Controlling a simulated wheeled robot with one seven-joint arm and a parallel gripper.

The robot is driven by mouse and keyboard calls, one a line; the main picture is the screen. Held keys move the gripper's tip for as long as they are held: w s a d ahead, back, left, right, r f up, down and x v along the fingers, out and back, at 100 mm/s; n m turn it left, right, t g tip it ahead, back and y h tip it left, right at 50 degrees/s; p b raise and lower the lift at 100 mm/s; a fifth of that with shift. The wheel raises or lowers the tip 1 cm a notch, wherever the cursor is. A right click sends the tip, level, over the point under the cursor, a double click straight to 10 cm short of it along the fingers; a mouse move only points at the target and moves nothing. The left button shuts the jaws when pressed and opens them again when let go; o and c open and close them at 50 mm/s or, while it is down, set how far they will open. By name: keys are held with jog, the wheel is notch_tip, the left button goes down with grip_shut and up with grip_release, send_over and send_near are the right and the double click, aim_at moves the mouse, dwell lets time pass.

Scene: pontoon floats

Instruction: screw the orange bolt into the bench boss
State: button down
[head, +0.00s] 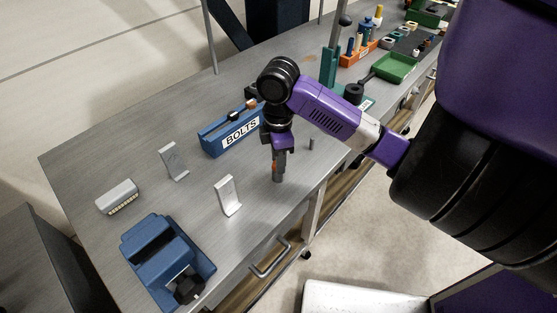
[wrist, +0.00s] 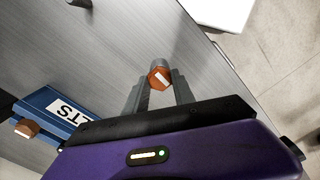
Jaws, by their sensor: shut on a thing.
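The orange bolt (wrist: 159,79) has a hex head with a pale stripe and sits between the fingertips of my gripper (wrist: 157,88) in the wrist view. My gripper is shut on it and also shows in the head view (head: 279,157), pointing down over the bench near its front edge. A grey cylinder, which looks like the bench boss (head: 278,178), stands directly beneath the fingers. The fingers hide most of the bolt in the head view. I cannot tell how deep the bolt's shank sits in the boss.
A blue rack marked BOLTS (head: 231,131) stands close to the left of my gripper. A short grey post (head: 311,144) is to the right. Two grey brackets (head: 228,196) (head: 174,161) and a blue vise (head: 166,257) are at the lower left. Trays (head: 394,68) stand farther back.

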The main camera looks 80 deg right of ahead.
jog(key=m+p, duration=0.2)
jog(key=m, duration=0.2)
jog(key=shift+r, duration=0.15)
jog(key=shift+f+m, duration=0.2)
jog(key=shift+m, duration=0.5)
jog(key=c, duration=1.2)
grip_release()
jog(key=shift+o, duration=0.2)
